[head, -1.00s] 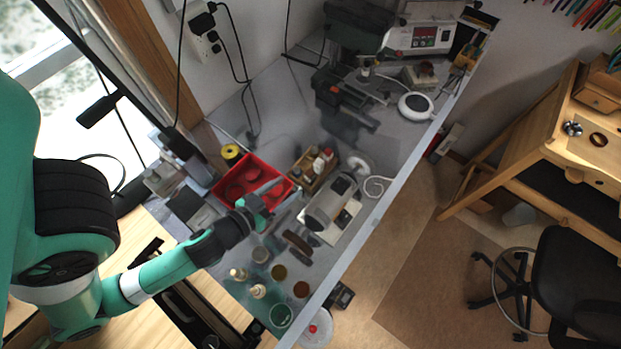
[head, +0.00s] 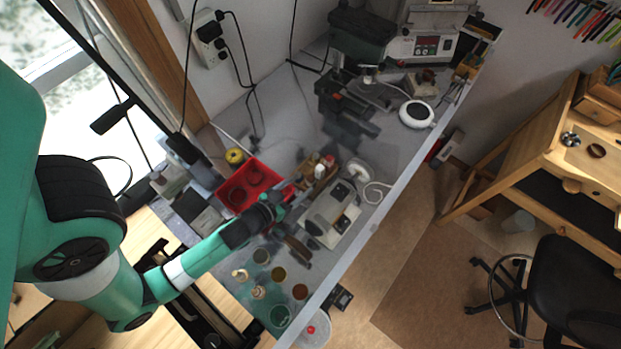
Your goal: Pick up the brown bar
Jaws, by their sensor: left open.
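The brown bar (head: 299,248) lies on the grey bench, in front of the grey-and-white machine and behind the small jars. My left gripper (head: 285,210) is above the bench, just behind and left of the bar in the head view. It is open and apart from the bar as far as I can see. Its fingers are small and dark here, so their exact place is hard to tell. My right gripper is out of view.
A red tray (head: 222,190) stands left of the gripper. A wooden box of bottles (head: 318,172) is behind it, and a grey-and-white machine (head: 328,214) is close on the right. Several small jars (head: 279,273) stand in front of the bar.

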